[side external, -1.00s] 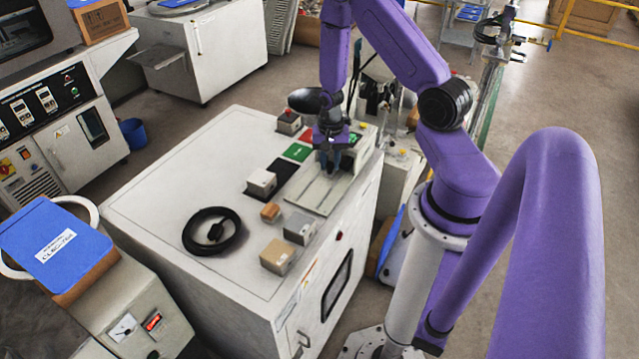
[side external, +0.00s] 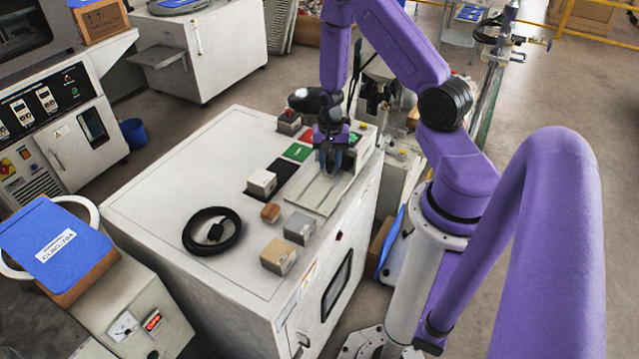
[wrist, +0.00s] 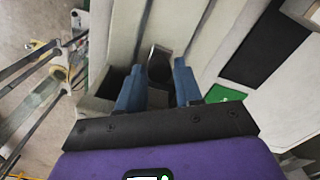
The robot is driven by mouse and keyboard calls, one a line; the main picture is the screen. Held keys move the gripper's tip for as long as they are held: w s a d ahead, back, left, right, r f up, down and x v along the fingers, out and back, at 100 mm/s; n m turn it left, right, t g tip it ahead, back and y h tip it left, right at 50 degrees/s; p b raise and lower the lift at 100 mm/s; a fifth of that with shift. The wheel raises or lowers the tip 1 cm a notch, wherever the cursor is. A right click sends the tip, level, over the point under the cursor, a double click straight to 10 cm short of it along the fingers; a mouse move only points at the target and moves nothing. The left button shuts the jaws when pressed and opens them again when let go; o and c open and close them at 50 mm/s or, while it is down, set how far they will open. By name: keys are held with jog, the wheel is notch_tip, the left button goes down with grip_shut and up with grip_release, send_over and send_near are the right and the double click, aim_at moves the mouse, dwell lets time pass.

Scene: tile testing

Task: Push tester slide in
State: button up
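The tester slide is hard to single out; a pale grooved plate (side external: 321,194) lies on the white machine's top near its right edge. It also shows in the wrist view (wrist: 203,38) as long light strips. A grey metal tab (wrist: 159,64) stands up at the near end of the strips. My gripper (side external: 328,170) points down over the far end of the plate. In the wrist view its blue fingers (wrist: 158,80) are apart, one on each side of the tab. Whether they touch it is unclear. The fingertips are small and partly hidden in the side view.
A black pad (side external: 283,178) and green pad (side external: 297,152) lie left of the plate. Small blocks, including a white one (side external: 261,182), a grey one (side external: 299,228) and a tan one (side external: 278,257), stand nearby. A coiled black cable (side external: 212,231) lies left. The machine top's far left is clear.

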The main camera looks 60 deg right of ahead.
jog(key=shift+s+d, duration=0.15)
jog(key=shift+d, duration=0.05)
jog(key=shift+o, duration=0.4)
jog(key=shift+w+r, duration=0.15)
jog(key=shift+r, duration=0.75)
jog(key=shift+w+r, duration=0.1)
jog(key=shift+r, duration=2.05)
jog(key=shift+s+a, duration=0.1)
